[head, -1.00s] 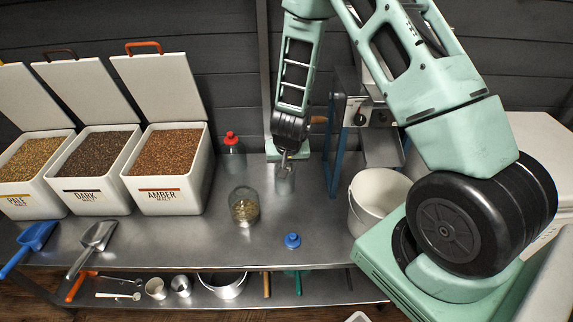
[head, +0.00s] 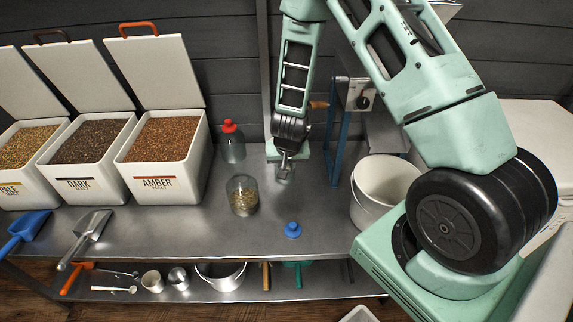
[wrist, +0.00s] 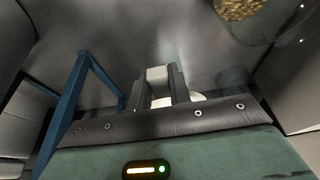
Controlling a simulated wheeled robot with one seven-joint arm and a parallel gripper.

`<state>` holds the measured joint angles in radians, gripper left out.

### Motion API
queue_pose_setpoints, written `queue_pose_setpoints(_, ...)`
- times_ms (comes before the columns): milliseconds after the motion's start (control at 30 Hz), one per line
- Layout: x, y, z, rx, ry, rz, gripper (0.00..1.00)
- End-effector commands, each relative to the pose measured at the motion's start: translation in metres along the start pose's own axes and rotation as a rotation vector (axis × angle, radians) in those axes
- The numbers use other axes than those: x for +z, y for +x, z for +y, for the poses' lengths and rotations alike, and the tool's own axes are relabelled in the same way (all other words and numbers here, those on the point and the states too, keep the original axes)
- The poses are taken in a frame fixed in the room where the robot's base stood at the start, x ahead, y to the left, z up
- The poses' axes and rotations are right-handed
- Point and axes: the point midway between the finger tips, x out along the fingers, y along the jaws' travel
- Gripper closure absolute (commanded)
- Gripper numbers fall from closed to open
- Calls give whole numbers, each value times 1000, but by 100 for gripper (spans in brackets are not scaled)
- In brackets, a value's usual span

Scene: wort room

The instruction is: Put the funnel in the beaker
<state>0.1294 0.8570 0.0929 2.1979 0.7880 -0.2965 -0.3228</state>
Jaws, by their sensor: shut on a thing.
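My gripper (head: 285,157) is at the back middle of the bench, pointing down. In the wrist view its fingers (wrist: 158,88) are closed on a small pale piece (wrist: 157,74). I take it for part of the funnel, but its full shape is hidden. A whitish rounded edge (wrist: 188,100) shows behind the fingers. In the head view a small clear vessel (head: 284,174), likely the beaker, is directly below my fingertips. Whether the held piece touches it or is inside it, I cannot tell.
A glass jar with grain (head: 243,199), a red-topped bottle (head: 232,146) and a blue stopper-like piece (head: 292,230) stand nearby. Malt bins (head: 159,165) are at left, a white bucket (head: 384,190) at right. A blue frame (wrist: 66,95) stands close to my gripper.

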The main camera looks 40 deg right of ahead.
Motion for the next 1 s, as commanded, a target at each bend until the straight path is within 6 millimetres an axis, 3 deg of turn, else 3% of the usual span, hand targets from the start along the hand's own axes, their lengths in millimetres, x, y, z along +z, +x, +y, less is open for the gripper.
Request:
queue_pose_setpoints(333, 0, 2, 0, 0, 1, 1, 100)
queue_pose_setpoints(367, 0, 2, 0, 0, 1, 1, 75)
queue_pose_setpoints(433, 0, 2, 0, 0, 1, 0, 56)
queue_pose_setpoints(767, 0, 0, 0, 0, 0, 1, 55)
queue_pose_setpoints(1000, -1, -35, -1, -1, -1, 4, 55)
